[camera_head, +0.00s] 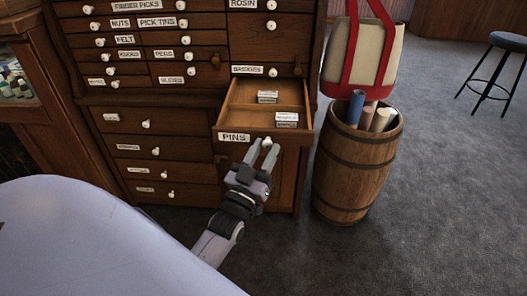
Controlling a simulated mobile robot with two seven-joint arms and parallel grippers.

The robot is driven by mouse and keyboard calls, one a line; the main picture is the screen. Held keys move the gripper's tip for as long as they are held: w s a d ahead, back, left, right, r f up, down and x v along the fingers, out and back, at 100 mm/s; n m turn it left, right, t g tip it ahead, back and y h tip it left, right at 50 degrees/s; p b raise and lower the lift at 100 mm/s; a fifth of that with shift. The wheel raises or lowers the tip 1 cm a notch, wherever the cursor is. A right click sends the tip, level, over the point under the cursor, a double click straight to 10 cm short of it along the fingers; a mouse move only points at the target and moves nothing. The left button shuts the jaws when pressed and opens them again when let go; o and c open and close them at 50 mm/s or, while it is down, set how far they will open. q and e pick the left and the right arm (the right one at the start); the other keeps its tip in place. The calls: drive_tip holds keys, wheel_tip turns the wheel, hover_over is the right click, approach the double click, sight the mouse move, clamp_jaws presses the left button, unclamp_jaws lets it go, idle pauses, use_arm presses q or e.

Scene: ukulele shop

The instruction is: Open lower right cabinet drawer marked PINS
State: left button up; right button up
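The drawer marked PINS (222,137) is pulled out of the right side of the wooden cabinet, low down. Its inside is visible, with small labelled packets (286,119) in it. A white round knob (267,142) is on its front, right of the label. My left gripper (265,148) is at the drawer front, with one finger on each side of the knob, and looks shut on it. The gripper body covers part of the cabinet below. My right gripper is not in view.
A wooden barrel (352,175) with rolled papers stands close to the right of the cabinet, with a red-strapped bag (360,55) above it. Other cabinet drawers (155,148) are shut. A stool (507,42) stands far right. The grey carpet (440,200) is clear at right.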

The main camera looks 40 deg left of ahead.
use_arm(q)
drive_tip(key=shift+s, duration=0.1)
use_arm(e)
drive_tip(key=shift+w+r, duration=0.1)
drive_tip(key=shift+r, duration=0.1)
use_arm(q)
drive_tip(key=shift+s+f, duration=0.2)
drive_tip(key=shift+s, duration=0.15)
drive_tip(key=v, duration=0.6)
drive_tip(key=shift+p, duration=0.4)
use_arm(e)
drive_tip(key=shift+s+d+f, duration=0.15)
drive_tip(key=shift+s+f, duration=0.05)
